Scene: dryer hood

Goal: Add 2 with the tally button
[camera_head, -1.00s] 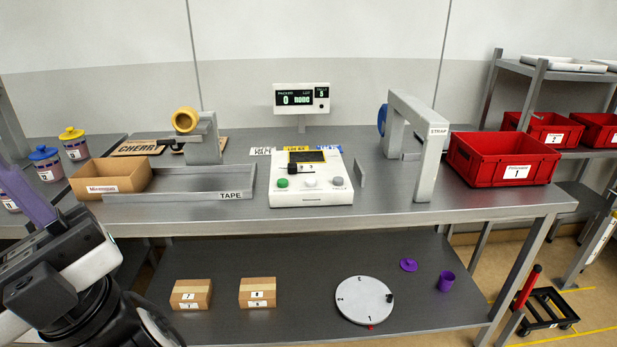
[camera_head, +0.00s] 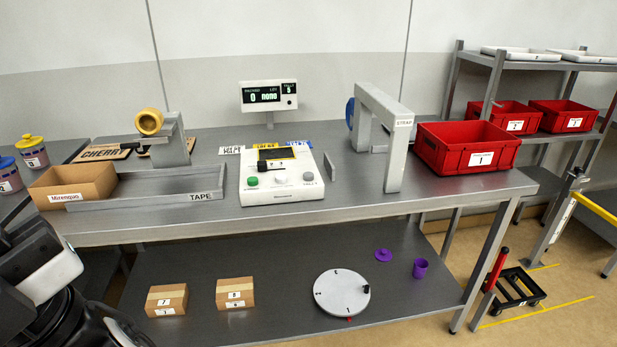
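The white control box (camera_head: 282,190) stands on the middle of the steel bench. Its sloped front has a green button (camera_head: 252,181), a white button (camera_head: 281,177) and a grey button (camera_head: 308,176) with a label under it too small to read surely; it may be the tally button. A black knob (camera_head: 262,166) sits above them. Behind it, the display (camera_head: 268,96) reads "0 none", with a small tally figure at its right that looks like 5. Part of my arm shows at the lower left, well away from the box. My gripper's fingertips are not visible.
A tape station (camera_head: 205,184) with an open cardboard box (camera_head: 72,184) is left of the control box. A grey strap arch (camera_head: 397,150) and a red bin (camera_head: 466,148) stand to the right. The lower shelf holds two cartons, a round dial (camera_head: 341,294) and a purple cup (camera_head: 420,268).

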